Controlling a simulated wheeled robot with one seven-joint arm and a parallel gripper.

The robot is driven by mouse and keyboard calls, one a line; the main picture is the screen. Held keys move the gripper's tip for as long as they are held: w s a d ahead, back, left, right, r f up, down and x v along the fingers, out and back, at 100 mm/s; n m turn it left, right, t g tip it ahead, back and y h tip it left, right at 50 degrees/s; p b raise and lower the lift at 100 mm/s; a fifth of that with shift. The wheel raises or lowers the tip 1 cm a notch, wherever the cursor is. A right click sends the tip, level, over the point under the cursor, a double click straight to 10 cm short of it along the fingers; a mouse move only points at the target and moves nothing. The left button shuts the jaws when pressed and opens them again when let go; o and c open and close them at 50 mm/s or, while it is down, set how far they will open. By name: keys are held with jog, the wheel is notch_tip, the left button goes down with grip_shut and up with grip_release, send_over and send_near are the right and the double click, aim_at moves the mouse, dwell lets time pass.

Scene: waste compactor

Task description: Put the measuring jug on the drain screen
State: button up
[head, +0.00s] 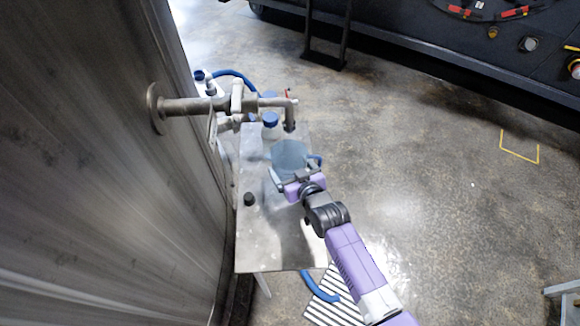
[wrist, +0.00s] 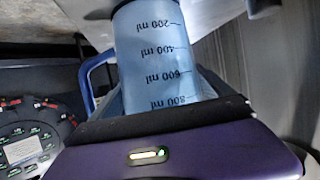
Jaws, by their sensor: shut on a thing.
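The measuring jug (head: 289,154) is a translucent blue cylinder with a blue handle, over the metal table by the pipe outlet. In the wrist view the jug (wrist: 158,60) fills the middle, with its ml marks upside down in the picture. My gripper (head: 294,172) is shut on the jug, its fingers on either side. I cannot tell whether the jug touches the table. A striped slatted grate (head: 332,302) on the floor, beyond the table's near end, may be the drain screen; my arm covers part of its surroundings.
The metal table (head: 262,235) holds a small black knob (head: 249,199) and a blue-capped bottle (head: 270,130). A pipe with a downturned outlet (head: 289,118) juts over it from the steel wall (head: 120,170). A blue hose (head: 318,287) lies by the grate.

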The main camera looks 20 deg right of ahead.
jog(key=shift+f, duration=0.2)
jog(key=o, duration=1.8)
jog(key=shift+s+r, duration=0.2)
jog(key=shift+r, duration=0.1)
jog(key=v, duration=1.1)
jog(key=shift+s+r, duration=0.2)
jog(key=shift+s, duration=0.05)
jog(key=shift+s, duration=0.1)
